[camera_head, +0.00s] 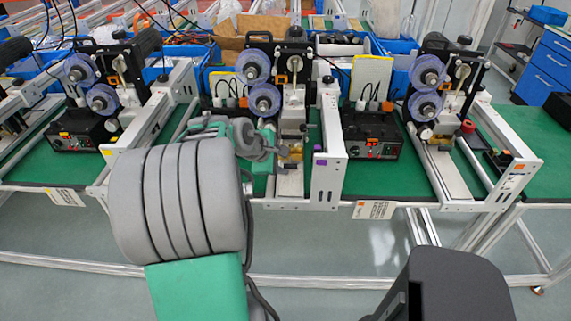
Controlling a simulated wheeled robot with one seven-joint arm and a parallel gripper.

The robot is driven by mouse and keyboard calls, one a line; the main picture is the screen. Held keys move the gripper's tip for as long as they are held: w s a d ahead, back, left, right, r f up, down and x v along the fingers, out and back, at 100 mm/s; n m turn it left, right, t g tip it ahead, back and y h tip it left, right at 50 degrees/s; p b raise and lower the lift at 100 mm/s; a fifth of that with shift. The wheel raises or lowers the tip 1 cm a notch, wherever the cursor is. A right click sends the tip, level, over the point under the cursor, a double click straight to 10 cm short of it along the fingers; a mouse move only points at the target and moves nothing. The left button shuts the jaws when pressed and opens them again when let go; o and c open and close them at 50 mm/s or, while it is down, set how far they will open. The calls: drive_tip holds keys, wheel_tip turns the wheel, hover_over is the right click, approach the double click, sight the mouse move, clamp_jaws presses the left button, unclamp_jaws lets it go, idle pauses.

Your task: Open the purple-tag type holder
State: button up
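The middle coder machine (280,75) carries a small purple tag (320,161) on the front end of its white side frame. Its type holder seems to be the small brass-coloured part (291,167) low at the front, partly hidden by my arm. My gripper (287,153) is at the front of this machine, close to the brass part and left of the purple tag. I cannot tell whether it touches the holder. The fingers are too small and covered to show whether they are open or shut.
A similar coder (440,90) with an orange tag stands to the right, and another (105,85) to the left. Black control boxes (370,135) sit between machines on the green bench (545,145). The floor in front is clear.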

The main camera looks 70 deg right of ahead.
drive_tip(key=v, duration=0.5)
drive_tip(key=w+a+f+m+t+y, duration=0.1)
drive_tip(key=w+a+f+m+y, duration=0.25)
drive_tip(key=a+m, duration=0.3)
drive_tip(key=w+a+f+m+t+y, duration=0.1)
drive_tip(key=w+a+f+m+y, duration=0.1)
drive_tip(key=a+f+m, duration=0.5)
drive_tip(key=w+a+r+n+t, duration=0.1)
drive_tip(key=w+a+n, duration=0.3)
drive_tip(key=a, duration=0.7)
drive_tip(key=w+a+r+n+t+y, duration=0.1)
drive_tip(key=w+a+r+n, duration=0.3)
drive_tip(key=a, duration=0.7)
drive_tip(key=w+a+r+n+t+y, duration=0.1)
drive_tip(key=w+a+r+n+t, duration=0.1)
drive_tip(key=w+a, duration=0.4)
drive_tip(key=a+r+n, duration=0.1)
drive_tip(key=a+n, duration=0.1)
drive_tip(key=a, duration=0.3)
drive_tip(key=shift+w, duration=0.3)
